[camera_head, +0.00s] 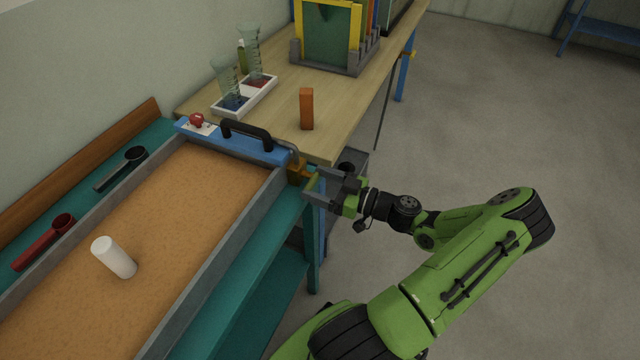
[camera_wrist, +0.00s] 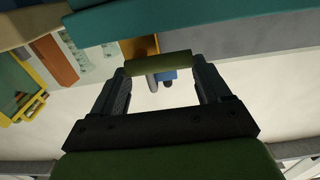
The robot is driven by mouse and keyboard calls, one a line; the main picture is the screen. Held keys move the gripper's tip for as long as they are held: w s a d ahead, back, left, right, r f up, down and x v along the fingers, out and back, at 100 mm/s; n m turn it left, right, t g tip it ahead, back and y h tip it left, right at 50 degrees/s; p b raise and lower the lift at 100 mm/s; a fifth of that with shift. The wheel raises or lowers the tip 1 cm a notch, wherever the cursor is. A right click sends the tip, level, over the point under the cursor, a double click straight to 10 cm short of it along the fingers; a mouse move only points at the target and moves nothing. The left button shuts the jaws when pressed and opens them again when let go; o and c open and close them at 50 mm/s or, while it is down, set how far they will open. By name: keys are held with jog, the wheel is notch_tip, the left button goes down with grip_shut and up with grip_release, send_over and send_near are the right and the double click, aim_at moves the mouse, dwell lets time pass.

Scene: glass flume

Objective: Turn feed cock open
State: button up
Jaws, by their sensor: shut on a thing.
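The feed cock (camera_head: 296,170) is a small brass-coloured fitting at the near right corner of the sand-filled flume, by the end of the blue bar. Its yellow-green handle (camera_head: 311,182) sticks out to the right. My gripper (camera_head: 314,186) reaches it from the right and is shut on the handle. In the wrist view the handle (camera_wrist: 158,64) is an olive bar spanning my gripper's fingertips (camera_wrist: 160,72). The fingers hide parts of the handle and valve, so I cannot tell the cock's exact turn angle.
The flume's grey wall (camera_head: 226,240) and teal bench ledge (camera_head: 235,262) run beside my gripper. A blue bar (camera_head: 222,141) with a black handle crosses the flume's end. An orange block (camera_head: 306,109) stands on the wooden table (camera_head: 350,88).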

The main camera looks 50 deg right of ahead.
jog(key=shift+r+m, duration=0.15)
jog(key=shift+m, duration=0.15)
jog(key=m+p, duration=0.1)
jog(key=m, duration=0.1)
jog(key=shift+d+r+m+p, duration=0.15)
jog(key=shift+r+m+p, duration=0.15)
jog(key=shift+p, duration=0.1)
jog(key=m, duration=0.2)
jog(key=m+p, duration=0.1)
jog(key=d+m+p, duration=0.1)
jog(key=m, duration=0.1)
jog(key=shift+w+r+m, duration=0.2)
jog(key=shift+r+m, duration=0.1)
jog(key=shift+r, duration=0.1)
jog(key=m+p, duration=0.1)
jog(key=m, duration=0.2)
jog(key=shift+w+d+m+p, duration=0.15)
jog(key=shift+d+m+p, duration=0.15)
jog(key=shift+d+p, duration=0.05)
jog(key=shift+w+d+m+p, duration=0.1)
jog(key=shift+d+m+p, duration=0.15)
jog(key=shift+m, duration=0.9)
jog(key=shift+w+d+m+p, duration=0.1)
jog(key=shift+d+m+p, duration=0.15)
jog(key=shift+m, duration=0.9)
jog(key=o, duration=1)
jog(key=shift+f, duration=0.1)
